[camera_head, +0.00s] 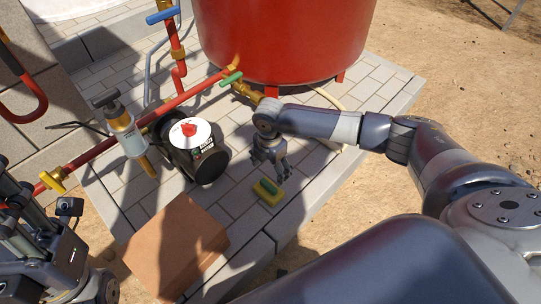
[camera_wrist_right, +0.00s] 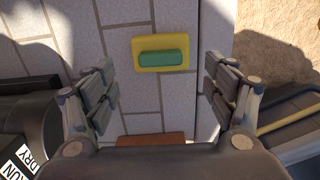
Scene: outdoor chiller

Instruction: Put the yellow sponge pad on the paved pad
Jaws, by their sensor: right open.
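The yellow sponge pad (camera_head: 271,198) with a green grip on top lies flat on the paved pad (camera_head: 240,205), near its right edge. It also shows in the right wrist view (camera_wrist_right: 161,42), ahead of the fingers and roughly centred between them. My right gripper (camera_head: 279,173) is open and empty, above the pavers close to the sponge pad and apart from it. In the right wrist view its two fingers (camera_wrist_right: 162,95) stand wide apart. My left arm's end (camera_head: 45,255) is at the lower left; its fingers cannot be made out.
A black pump (camera_head: 190,150) with a white top and red knob stands left of my right gripper. A brown box (camera_head: 175,245) sits at the front. A red tank (camera_head: 285,40) and red pipes (camera_head: 190,92) stand behind. Bare ground (camera_head: 440,60) lies right of the pad.

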